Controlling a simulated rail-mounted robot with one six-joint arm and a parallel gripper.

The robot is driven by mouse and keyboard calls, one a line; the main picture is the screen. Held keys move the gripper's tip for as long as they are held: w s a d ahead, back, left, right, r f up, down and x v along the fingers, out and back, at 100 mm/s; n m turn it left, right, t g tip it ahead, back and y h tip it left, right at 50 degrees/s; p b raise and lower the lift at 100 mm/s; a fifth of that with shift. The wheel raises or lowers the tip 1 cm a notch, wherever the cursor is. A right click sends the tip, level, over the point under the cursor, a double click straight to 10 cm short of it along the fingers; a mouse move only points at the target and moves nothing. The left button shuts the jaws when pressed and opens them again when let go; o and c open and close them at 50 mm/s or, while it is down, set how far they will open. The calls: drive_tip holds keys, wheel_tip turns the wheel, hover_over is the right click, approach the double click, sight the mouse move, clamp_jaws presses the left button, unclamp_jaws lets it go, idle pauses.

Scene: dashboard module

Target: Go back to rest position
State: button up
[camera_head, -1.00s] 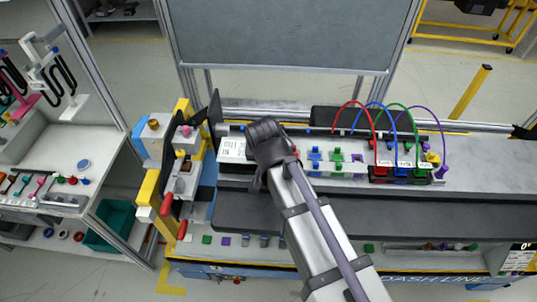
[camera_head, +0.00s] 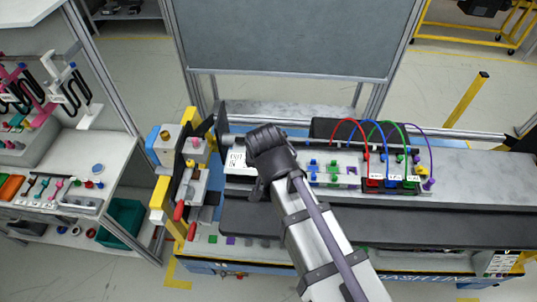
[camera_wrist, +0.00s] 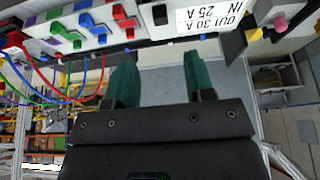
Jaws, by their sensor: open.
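In the head view my arm reaches up over the dashboard module (camera_head: 236,162), with its dark wrist above the module's left part. My gripper's fingers cannot be made out there. In the wrist view my gripper (camera_wrist: 160,80) shows two green fingers set well apart, with nothing between them. The white module panel with its "OUT 30 A / IN 25 A" label (camera_wrist: 212,18) lies beyond the fingers at the top. Coloured connectors (camera_wrist: 90,22) sit to the left of it. The fingers appear clear of the panel.
Red, blue, green and purple cables (camera_head: 385,130) arch over the module's right end. A fixture with red handles (camera_head: 185,190) stands at the bench's left end. A shelf of parts (camera_head: 90,160) is at far left. A grey board (camera_head: 290,35) stands behind the bench.

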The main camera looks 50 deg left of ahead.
drive_tip(key=shift+f, duration=0.15)
drive_tip(key=w+d+f+g+h+b, duration=0.1)
drive_tip(key=w+d+f+b, duration=0.2)
drive_tip(key=w+d, duration=0.35)
drive_tip(key=w+d+f+m+g+h+b, duration=0.1)
drive_tip(key=w+d+f+b, duration=0.15)
drive_tip(key=d, duration=0.65)
drive_tip(key=w+d+f+h+b, duration=0.1)
drive_tip(key=w+d+f+b, duration=0.1)
drive_tip(key=w+d+f, duration=0.45)
drive_tip(key=w+d+f+m+b, duration=0.1)
drive_tip(key=d+m+b, duration=0.1)
drive_tip(key=d, duration=0.8)
drive_tip(key=w+d+f+m+g+b, duration=0.1)
drive_tip(key=w+d+f+m+b, duration=0.1)
drive_tip(key=d, duration=0.9)
drive_tip(key=w+d+f+m+b, duration=0.1)
drive_tip(key=d+m+b, duration=0.3)
drive_tip(key=d, duration=0.7)
drive_tip(key=shift+w+d+f, duration=0.15)
drive_tip(key=shift+f, duration=0.15)
